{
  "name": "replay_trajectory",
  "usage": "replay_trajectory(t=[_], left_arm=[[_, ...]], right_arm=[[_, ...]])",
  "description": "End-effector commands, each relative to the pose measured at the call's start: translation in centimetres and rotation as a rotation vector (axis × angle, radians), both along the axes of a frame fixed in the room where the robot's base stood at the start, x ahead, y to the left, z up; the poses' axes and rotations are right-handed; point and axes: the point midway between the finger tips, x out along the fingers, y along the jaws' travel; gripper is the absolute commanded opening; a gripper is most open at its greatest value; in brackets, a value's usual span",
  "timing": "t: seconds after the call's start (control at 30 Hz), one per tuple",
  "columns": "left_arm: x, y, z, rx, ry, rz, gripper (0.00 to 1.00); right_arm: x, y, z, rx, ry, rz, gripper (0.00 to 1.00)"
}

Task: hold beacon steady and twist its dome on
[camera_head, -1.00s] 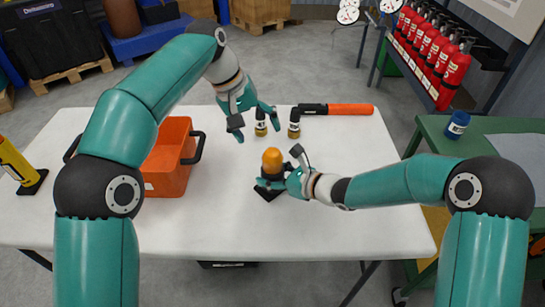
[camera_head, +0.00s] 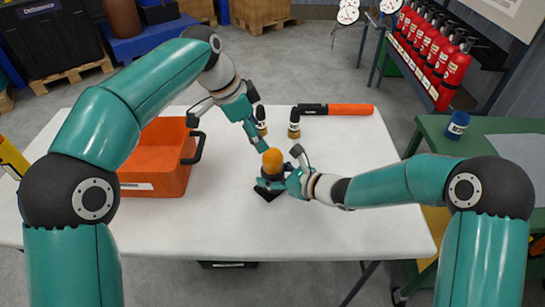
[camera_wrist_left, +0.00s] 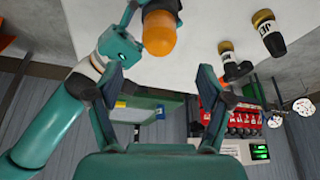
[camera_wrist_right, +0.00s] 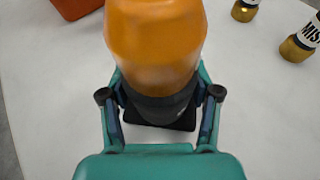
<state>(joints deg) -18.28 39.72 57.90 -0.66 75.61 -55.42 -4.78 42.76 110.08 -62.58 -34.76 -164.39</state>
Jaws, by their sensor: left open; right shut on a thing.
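The beacon stands upright on the white table, with its orange dome (camera_head: 272,161) sitting on a dark base (camera_wrist_right: 160,106). A black square foot (camera_head: 268,193) shows under it. My right gripper (camera_head: 284,183) is shut around the dark base from the right, below the dome. My left gripper (camera_head: 257,141) is open and empty, just above and behind the dome, pointing down toward it. In the left wrist view the dome (camera_wrist_left: 159,32) lies beyond the open fingers and apart from them. Whether the dome is seated on the base I cannot tell.
An orange open bin (camera_head: 155,165) stands left. A green bench (camera_head: 485,145) with a blue-capped item is at right. The table's front is clear.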

Motion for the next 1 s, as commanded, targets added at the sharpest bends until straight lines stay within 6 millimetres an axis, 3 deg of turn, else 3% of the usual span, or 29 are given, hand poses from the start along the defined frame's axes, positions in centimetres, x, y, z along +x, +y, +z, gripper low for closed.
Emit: replay_trajectory(t=[0.3, 0.5, 0.7, 0.97, 1.0], left_arm=[[0.6, -2.2, -5.6, 0.002, 0.004, 0.001, 0.79], [1.0, -3.2, -8.3, 0.001, 0.003, 0.002, 0.79], [1.2, -3.7, -9.5, 0.001, 0.001, 0.003, 0.79], [1.2, -3.7, -9.5, 0.001, 0.001, 0.003, 0.79], [1.2, -3.7, -9.5, 0.001, 0.001, 0.003, 0.73]], right_arm=[[0.0, 0.0, 0.0, 0.0, 0.0, 0.0, 0.08], [0.0, 0.0, 0.0, 0.0, 0.0, 0.0, 0.08], [0.0, 0.0, 0.0, 0.0, 0.0, 0.0, 0.08], [0.0, 0.0, 0.0, 0.0, 0.0, 0.0, 0.08], [0.0, 0.0, 0.0, 0.0, 0.0, 0.0, 0.08]])
